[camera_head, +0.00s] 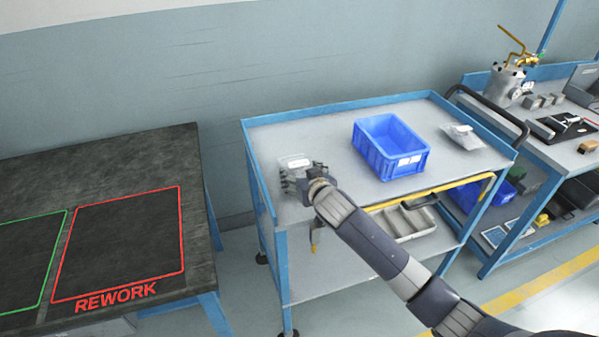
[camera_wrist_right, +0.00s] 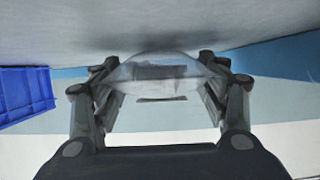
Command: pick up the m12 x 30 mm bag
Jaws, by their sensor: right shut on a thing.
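A small clear plastic bag (camera_head: 294,162) with a pale label is at the left end of the trolley top; the label's print is too small to read. My right gripper (camera_head: 299,180) is shut on this bag. In the right wrist view the bag (camera_wrist_right: 160,72) bulges between the two fingers of the gripper (camera_wrist_right: 160,88), close to the grey trolley surface. I cannot tell whether it still touches that surface. A second clear bag (camera_head: 464,137) lies at the right end of the trolley top. My left gripper is not in view.
A blue bin (camera_head: 391,147) stands mid-trolley, right of my gripper; it also shows in the wrist view (camera_wrist_right: 25,92). The trolley (camera_head: 340,118) has raised blue edges. A dark rework table (camera_head: 125,160) is at left, and a cluttered bench (camera_head: 545,150) at right.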

